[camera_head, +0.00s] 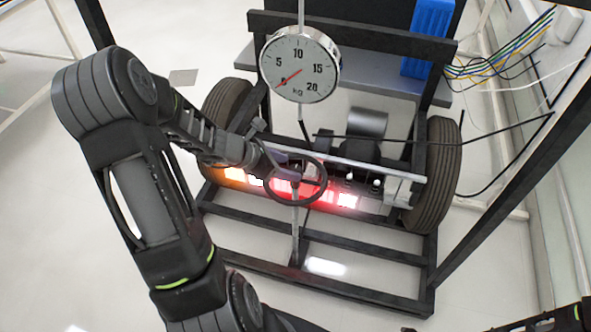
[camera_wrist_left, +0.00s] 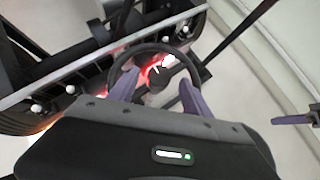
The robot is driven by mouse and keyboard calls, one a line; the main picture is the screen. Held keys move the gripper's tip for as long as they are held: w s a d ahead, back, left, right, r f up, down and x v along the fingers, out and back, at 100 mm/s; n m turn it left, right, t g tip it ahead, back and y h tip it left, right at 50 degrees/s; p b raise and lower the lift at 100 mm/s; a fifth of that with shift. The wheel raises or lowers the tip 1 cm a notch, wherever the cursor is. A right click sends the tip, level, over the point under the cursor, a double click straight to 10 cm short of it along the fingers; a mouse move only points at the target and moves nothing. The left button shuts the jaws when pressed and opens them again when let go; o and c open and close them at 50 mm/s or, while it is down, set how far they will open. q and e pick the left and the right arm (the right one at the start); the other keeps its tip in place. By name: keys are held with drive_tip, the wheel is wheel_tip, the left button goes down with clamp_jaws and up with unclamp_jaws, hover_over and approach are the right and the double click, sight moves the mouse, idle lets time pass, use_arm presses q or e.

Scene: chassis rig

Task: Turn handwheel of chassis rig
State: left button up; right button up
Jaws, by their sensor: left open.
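The handwheel (camera_head: 325,185) is a dark ring on an upright post in front of the rig's glowing red and orange lights. In the left wrist view its rim (camera_wrist_left: 155,47) arcs across the upper middle. My left gripper (camera_head: 285,160) reaches the wheel from the left. In the left wrist view its two purple fingers (camera_wrist_left: 159,76) are apart, with the near part of the wheel and its hub between or below them. I cannot tell if they touch the rim. A purple part at the right edge of the wrist view looks like a finger of my right gripper (camera_wrist_left: 293,120).
A round dial scale (camera_head: 300,68) hangs above the wheel, its red needle at the lower left. Two tires (camera_head: 440,165) flank the chassis. The black floor frame (camera_head: 340,290) surrounds the post. Cables and a dark slanted post stand at the right. A blue box (camera_head: 428,38) stands behind.

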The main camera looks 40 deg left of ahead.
sight(295, 169)
use_arm(q)
drive_tip(key=x, duration=0.4)
drive_tip(key=shift+f, duration=0.15)
drive_tip(key=shift+c, duration=0.6)
clamp_jaws()
